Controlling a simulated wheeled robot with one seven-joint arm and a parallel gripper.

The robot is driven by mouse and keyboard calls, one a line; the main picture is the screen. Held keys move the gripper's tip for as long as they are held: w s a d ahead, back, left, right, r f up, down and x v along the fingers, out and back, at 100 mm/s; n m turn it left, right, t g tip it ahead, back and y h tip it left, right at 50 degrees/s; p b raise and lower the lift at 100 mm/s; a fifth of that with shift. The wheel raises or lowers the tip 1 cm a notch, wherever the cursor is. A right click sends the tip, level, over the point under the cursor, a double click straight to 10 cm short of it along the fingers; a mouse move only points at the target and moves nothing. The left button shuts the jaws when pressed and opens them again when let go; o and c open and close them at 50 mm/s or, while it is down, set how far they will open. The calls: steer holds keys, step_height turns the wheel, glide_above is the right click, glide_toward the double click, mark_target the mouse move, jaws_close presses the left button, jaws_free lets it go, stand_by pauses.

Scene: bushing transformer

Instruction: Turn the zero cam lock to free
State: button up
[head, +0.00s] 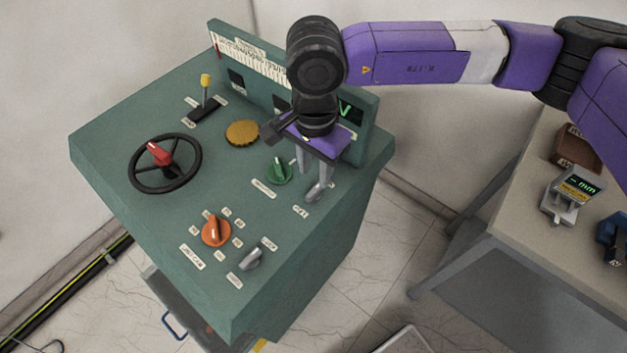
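The green console (110,150) carries several controls with small labels that I cannot read, so I cannot tell for sure which is the zero cam lock. A green knob (278,172), an orange pointer knob (215,231) and a grey lever knob (250,259) sit on its sloping top. My gripper (311,183) points down over the right side of the top, right of the green knob. Its two fingers are apart with a gap between them. A grey shape at the right fingertip may be part of the finger or a small control; I cannot tell.
A black handwheel (135,178) with a red pointer (158,153), a yellow-tipped lever (206,88) and a gold disc (242,133) are on the console's left and back. The upright back panel (222,38) stands close behind my gripper. A bench (535,200) with gauges stands at right.

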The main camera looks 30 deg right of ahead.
mark_target(315, 189)
steer(key=shift+f+p, duration=0.65)
steer(key=shift+f, duration=2.3)
jaws_close()
